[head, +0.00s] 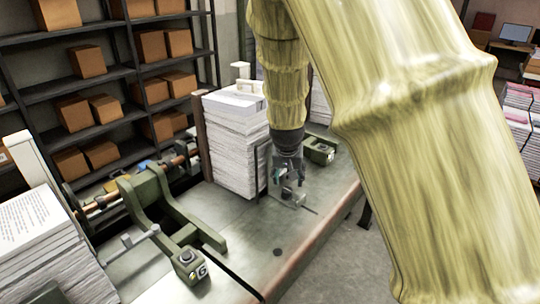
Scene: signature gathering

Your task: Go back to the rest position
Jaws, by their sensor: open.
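My gripper (290,190) hangs at the end of my yellow-sleeved arm, low over the metal table (285,238). It is open, and I see nothing between its fingers. It is just right of a tall stack of printed sheets (232,145); I cannot tell whether it touches the stack. My arm covers much of the right half of the head view and hides what lies behind it.
A green machine frame (150,205) with a control box (188,266) stands left of my gripper. Another green box (321,150) sits behind it. More printed sheets (45,255) stand at the left. Shelves with cardboard boxes (88,62) line the back. The table front is clear.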

